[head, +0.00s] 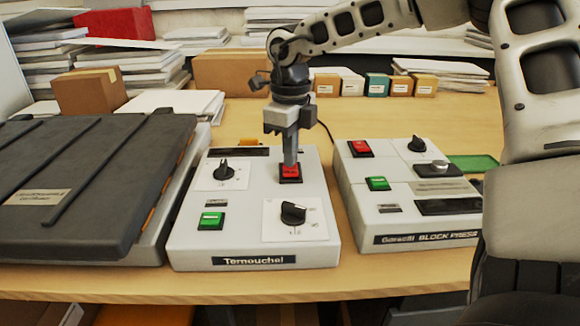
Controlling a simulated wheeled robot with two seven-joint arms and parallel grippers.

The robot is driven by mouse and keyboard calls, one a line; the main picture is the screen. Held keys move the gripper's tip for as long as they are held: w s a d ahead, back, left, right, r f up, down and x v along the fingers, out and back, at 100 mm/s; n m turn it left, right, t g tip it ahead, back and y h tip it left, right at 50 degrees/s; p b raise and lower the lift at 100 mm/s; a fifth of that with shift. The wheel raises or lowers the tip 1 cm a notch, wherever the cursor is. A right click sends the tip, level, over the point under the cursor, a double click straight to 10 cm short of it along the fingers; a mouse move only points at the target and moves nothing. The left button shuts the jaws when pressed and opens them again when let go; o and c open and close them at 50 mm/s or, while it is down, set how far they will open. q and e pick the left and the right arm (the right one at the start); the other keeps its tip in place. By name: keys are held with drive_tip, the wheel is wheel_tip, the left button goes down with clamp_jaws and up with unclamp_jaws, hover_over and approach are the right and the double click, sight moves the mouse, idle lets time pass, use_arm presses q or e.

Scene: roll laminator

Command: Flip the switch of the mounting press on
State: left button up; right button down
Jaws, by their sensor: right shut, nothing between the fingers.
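A white control unit labelled "Ternouchel" (185,240) stands near the front edge of the table. On it are a red rocker switch (290,174), a green switch (211,220) and two black knobs (293,213). A second white unit, labelled "BLOCK PRESS" (370,215), stands to its right with its own red switch (360,147), green switch (378,183) and black knob (417,144). My right gripper (290,160) is shut and empty, pointing down with its tips at the Ternouchel unit's red switch. Whether they touch it is unclear. My left gripper is not in view.
A large dark-lidded press (90,175) stands close on the left. Small boxes (376,84), a cardboard box (90,91) and paper stacks (440,70) line the back. A green tray (472,163) lies behind the right unit. My right arm covers the right side.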

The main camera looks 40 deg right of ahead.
sight(291, 172)
drive_tip(key=shift+f+b, duration=0.95)
drive_tip(key=shift+f, duration=0.05)
idle(0.8)
drive_tip(key=shift+r, duration=0.2)
drive_tip(key=shift+r+p, duration=2.15)
drive_tip(key=shift+r, duration=1.25)
drive_tip(key=shift+f, duration=0.1)
